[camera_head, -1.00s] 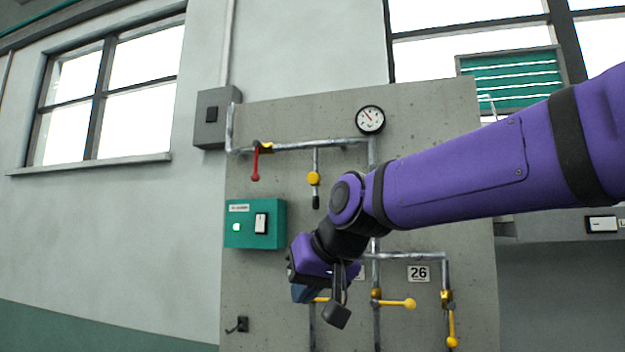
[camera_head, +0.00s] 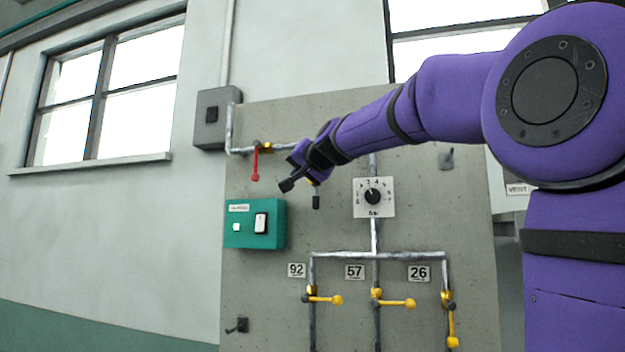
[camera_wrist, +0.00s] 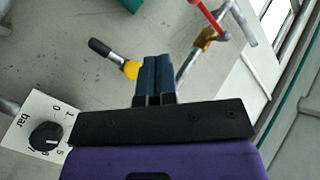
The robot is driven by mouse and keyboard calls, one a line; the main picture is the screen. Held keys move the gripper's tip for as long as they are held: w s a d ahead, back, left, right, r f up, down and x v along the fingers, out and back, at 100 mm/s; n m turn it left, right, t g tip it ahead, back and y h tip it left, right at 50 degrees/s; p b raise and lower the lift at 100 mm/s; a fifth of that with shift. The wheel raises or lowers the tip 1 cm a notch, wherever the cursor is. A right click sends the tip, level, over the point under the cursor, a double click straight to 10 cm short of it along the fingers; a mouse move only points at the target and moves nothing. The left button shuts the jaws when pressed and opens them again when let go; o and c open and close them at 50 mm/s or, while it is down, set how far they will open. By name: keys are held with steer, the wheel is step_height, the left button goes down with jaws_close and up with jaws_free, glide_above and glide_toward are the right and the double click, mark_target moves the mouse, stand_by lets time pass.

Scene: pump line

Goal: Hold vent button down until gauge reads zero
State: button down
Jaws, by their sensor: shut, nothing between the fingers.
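My gripper (camera_wrist: 157,62) is shut and empty, its dark blue fingers together in the wrist view. Just left of the fingertips in that view is a yellow round fitting (camera_wrist: 131,70) with a black grip (camera_wrist: 100,48). I cannot tell whether the fingers touch it. In the head view the fitting is mostly hidden behind my wrist, and its black end (camera_head: 316,202) shows below. A sign reading VENT (camera_head: 518,189) is at the right, partly covered by my arm. No vent button can be made out with certainty. The pressure gauge is hidden behind my arm.
The panel (camera_head: 265,300) carries a red-handled valve (camera_head: 255,163), a green switch box (camera_head: 256,224) with a lit green lamp, and a dial marked bar (camera_head: 373,197). Several yellow-handled valves (camera_head: 397,303) sit below, under number plates.

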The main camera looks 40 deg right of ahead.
steer(key=shift+w+d, duration=0.1)
stand_by(0.3)
steer(key=w+d, duration=0.5)
steer(key=d, duration=0.1)
steer(key=shift+w+d, duration=0.15)
steer(key=shift+d, duration=0.25)
stand_by(2.0)
steer(key=shift+w+d, duration=0.2)
steer(key=shift+d, duration=0.15)
steer(key=shift+w+d, duration=0.35)
steer(key=shift+d, duration=0.1)
stand_by(3.8)
